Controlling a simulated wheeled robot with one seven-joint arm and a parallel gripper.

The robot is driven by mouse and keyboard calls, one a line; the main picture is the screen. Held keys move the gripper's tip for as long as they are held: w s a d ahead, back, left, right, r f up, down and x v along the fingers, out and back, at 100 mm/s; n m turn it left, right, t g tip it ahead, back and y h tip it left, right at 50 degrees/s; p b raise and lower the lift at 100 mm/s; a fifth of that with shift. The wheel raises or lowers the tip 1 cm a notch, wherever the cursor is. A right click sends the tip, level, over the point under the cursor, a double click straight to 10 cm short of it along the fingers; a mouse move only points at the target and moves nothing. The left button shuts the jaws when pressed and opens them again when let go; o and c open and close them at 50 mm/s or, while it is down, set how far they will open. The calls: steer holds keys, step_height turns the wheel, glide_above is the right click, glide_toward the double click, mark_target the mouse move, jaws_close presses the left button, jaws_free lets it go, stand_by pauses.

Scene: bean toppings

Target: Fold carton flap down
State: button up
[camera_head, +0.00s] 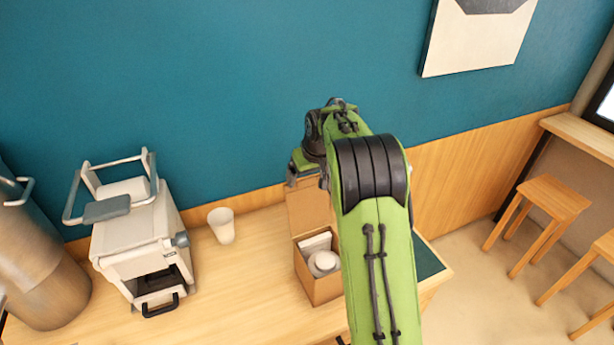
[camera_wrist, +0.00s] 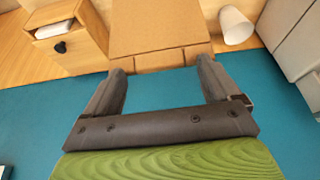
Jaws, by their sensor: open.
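The brown cardboard carton (camera_head: 320,287) stands open on the wooden counter, with round and flat white items inside. Its flap (camera_head: 308,207) stands upright at the back, on the wall side. In the wrist view the flap (camera_wrist: 158,28) fills the top middle as a broad brown panel. My gripper (camera_head: 303,170) is just above the top edge of the flap. In the wrist view its two fingers (camera_wrist: 162,64) are apart, with the flap's edge at their tips. I cannot tell whether they touch it. My arm hides the carton's right side.
A white cup (camera_head: 221,226) and a white and grey machine (camera_head: 138,240) stand left of the carton. A wooden box with a white item (camera_wrist: 72,48) is at the left in the wrist view. The teal wall (camera_head: 220,90) is close behind. Counter in front is clear.

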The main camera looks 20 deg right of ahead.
steer(key=shift+x, duration=0.9)
steer(key=shift+r, duration=0.1)
steer(key=shift+c, duration=0.3)
steer(key=c, duration=1.4)
steer(key=shift+c, duration=0.3)
steer(key=shift+b, duration=0.4)
